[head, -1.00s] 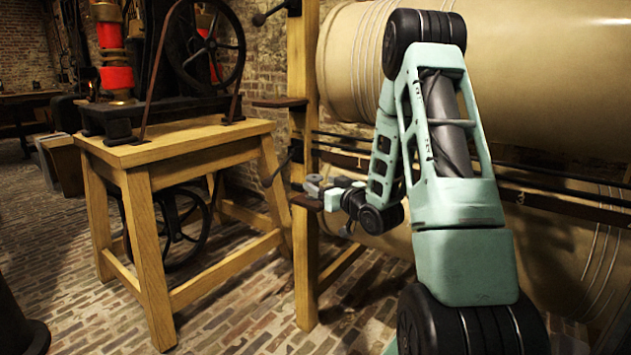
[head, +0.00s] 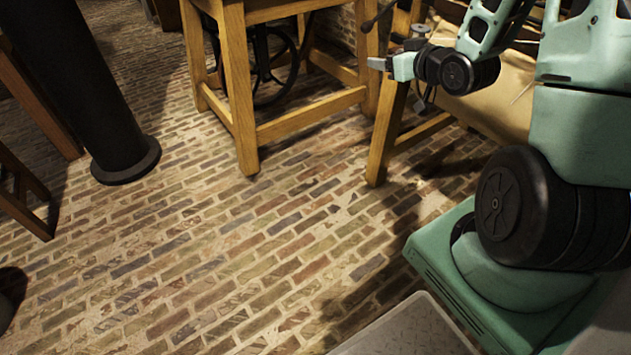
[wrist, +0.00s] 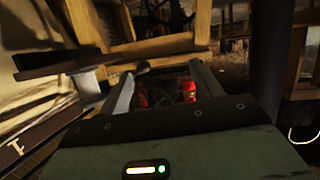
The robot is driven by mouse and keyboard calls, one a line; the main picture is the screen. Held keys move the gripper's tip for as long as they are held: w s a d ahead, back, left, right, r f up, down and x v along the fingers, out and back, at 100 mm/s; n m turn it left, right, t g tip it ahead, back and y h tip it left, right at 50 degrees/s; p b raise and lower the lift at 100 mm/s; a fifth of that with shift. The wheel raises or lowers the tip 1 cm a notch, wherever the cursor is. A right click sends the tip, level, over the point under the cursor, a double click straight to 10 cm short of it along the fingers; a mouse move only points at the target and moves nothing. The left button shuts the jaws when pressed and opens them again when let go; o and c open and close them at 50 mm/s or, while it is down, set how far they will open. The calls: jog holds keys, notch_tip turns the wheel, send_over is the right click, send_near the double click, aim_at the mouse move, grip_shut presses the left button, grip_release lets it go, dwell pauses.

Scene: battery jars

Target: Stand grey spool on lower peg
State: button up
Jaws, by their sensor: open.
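My gripper (head: 384,60) is at the top right of the head view, pointing left beside a wooden post (head: 386,130). In the wrist view its two fingers (wrist: 163,88) stand apart with nothing held between them. A pale grey piece (wrist: 89,84) touches a dark flat bar (wrist: 62,66) to the left of the fingers; it may be the grey spool, but its shape is not clear. A small grey thing (head: 415,44) also shows just behind my gripper in the head view; I cannot tell whether it is the spool. I cannot make out the lower peg.
A wooden stand (head: 238,90) is left of my gripper. A thick black column (head: 75,85) stands on the brick floor (head: 230,240) at the left. The floor between them and my base is clear. A large tan drum (head: 490,100) lies behind my arm.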

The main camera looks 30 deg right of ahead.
jog(key=s+a+f+n+g+y, duration=0.1)
jog(key=s+a+n+g+y, duration=0.15)
jog(key=a, duration=0.85)
jog(key=s+a+n+g+y, duration=0.15)
jog(key=a+g, duration=0.25)
jog(key=a, duration=0.8)
jog(key=s+a+r+n+g+h, duration=0.1)
jog(key=s+a+g, duration=0.3)
jog(key=s, duration=0.7)
jog(key=s+a+r+n+g+h, duration=0.1)
jog(key=s+a+n+g, duration=0.2)
jog(key=s+a, duration=0.5)
jog(key=s, duration=0.2)
jog(key=shift+s+a+g, duration=0.35)
jog(key=shift+s+a, duration=0.05)
notch_tip(320, 180, up, 28)
jog(key=p, duration=2.7)
jog(key=shift+f+p, duration=0.2)
jog(key=shift+p, duration=0.15)
